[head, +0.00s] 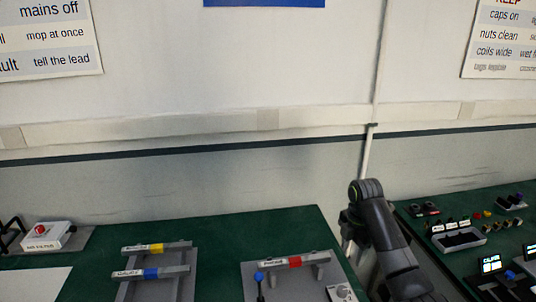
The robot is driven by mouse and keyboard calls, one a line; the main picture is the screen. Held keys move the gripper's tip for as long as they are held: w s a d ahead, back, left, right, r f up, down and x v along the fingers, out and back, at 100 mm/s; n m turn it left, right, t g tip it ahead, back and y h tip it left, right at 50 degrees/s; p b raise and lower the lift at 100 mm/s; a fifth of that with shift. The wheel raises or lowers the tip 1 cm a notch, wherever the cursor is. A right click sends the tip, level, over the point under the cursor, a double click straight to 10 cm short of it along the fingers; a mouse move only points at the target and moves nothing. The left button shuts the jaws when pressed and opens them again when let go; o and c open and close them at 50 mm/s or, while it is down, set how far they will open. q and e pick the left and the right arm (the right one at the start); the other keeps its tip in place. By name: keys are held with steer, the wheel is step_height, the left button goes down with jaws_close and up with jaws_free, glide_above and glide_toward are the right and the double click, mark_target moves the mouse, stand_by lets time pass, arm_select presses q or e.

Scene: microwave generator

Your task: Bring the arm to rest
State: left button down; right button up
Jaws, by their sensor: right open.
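My right arm, dark with a green ring at its bent joint, rises from the bottom edge in the gap between two green benches. My right gripper (352,230) shows only in part, small and dark, just left of that arm. It is open, and I see nothing held in it. It is near the right edge of the left bench (225,226), apart from the fixtures there. My left gripper is not in view.
The left bench carries a rack with yellow- and blue-banded bars (150,272), a red-banded bar on a plate (294,262), a blue-knobbed lever (259,277) and a red-button box (47,236). The right bench (455,206) holds several small parts and trays. A wall stands behind.

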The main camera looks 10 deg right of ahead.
steer(key=s+f+m+t, duration=0.2)
steer(key=s+f+m, duration=0.95)
steer(key=s, duration=0.65)
steer(key=s+a+r+m+t+h, duration=0.1)
steer(key=s+r+m+t+h, duration=0.15)
steer(key=s+m, duration=1.3)
steer(key=s+f+n+g+b, duration=0.1)
steer(key=s+f+n+b, duration=0.15)
steer(key=f, duration=0.85)
steer(key=s+d+f+n+y+b, duration=0.1)
steer(key=f+b, duration=0.2)
steer(key=f, duration=0.7)
steer(key=s+f+n+g+b, duration=0.1)
steer(key=s+f+n+b, duration=0.1)
steer(key=f, duration=0.9)
steer(key=s+f+b, duration=0.3)
steer(key=s+f, duration=0.4)
steer(key=f, duration=0.4)
steer(key=s+a+f+g+b, duration=0.1)
steer(key=s+f+b, duration=0.3)
steer(key=s+f, duration=0.4)
step_height(320, 180, down, 4)
steer(key=shift+f, duration=0.15)
